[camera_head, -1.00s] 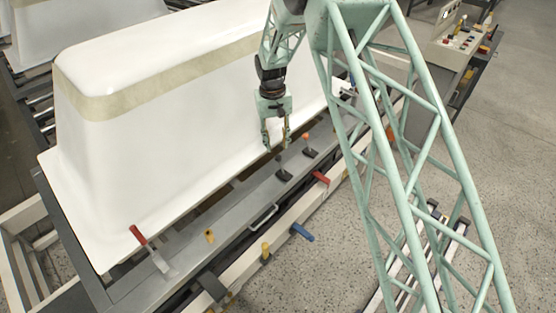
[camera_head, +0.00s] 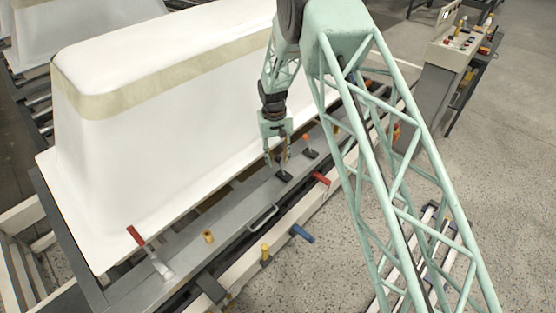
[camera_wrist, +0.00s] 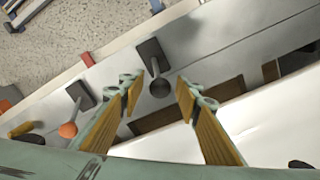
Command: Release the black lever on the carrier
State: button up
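The black lever (camera_wrist: 159,87) stands on a dark base plate on the carrier's grey rail (camera_head: 235,203). In the wrist view its round black knob lies between my two fingertips, a little towards the rail side. My gripper (camera_head: 277,160) is open above the lever in the head view, and its yellow-padded fingers (camera_wrist: 157,88) show a wide gap in the wrist view. I cannot tell whether a finger touches the knob. In the head view the lever (camera_head: 284,174) is partly hidden by the fingers.
An orange-knobbed lever (camera_wrist: 69,130) stands beside the black one. The white tub shell (camera_head: 170,120) rises close behind my gripper. A red-handled clamp (camera_head: 137,236) is at the near end.

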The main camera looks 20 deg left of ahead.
grip_shut()
